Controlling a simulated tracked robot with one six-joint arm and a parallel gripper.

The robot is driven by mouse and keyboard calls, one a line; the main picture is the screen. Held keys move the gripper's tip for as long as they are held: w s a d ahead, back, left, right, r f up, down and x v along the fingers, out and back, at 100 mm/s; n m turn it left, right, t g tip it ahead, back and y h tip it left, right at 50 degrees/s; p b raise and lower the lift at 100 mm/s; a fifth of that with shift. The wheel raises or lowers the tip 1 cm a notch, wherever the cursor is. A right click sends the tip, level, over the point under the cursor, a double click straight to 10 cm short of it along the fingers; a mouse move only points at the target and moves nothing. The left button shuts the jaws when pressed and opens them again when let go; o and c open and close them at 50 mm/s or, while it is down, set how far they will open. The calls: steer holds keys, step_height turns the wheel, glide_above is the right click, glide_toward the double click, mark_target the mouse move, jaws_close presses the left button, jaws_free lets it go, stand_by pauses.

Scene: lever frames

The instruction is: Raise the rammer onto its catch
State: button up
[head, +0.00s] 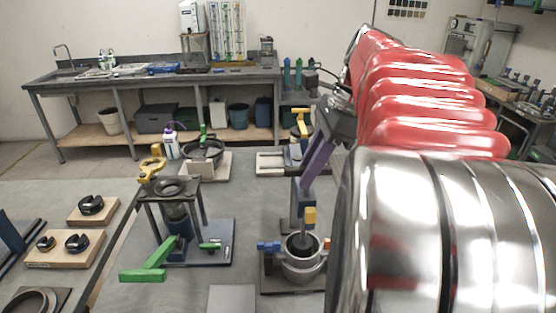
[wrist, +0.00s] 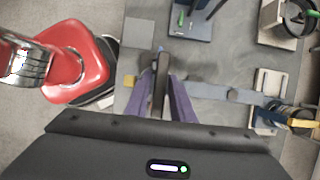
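A grey steel mould (head: 302,262) stands on a dark base at the front centre of the table. It has a yellow block (head: 310,215) above its rim and a blue block (head: 268,246) at its left. A dark shape, perhaps the rammer's foot, shows in its mouth; a grey-blue post (head: 297,205) rises behind. My gripper (head: 305,185) reaches down with purple fingers over the mould. In the wrist view its two fingers (wrist: 161,80) flank a narrow dark bar (wrist: 161,65), perhaps the rammer. Contact between fingers and bar is unclear. The catch cannot be made out for certain.
A black stand with a green handle (head: 145,273) is to the left. A mortar-like bowl (head: 203,150) and another yellow-handled device (head: 300,120) stand farther back. Wooden blocks (head: 65,249) lie at far left. My red arm hides the right side.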

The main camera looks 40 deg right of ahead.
jaws_close()
steer(key=shift+r, duration=0.1)
stand_by(0.3)
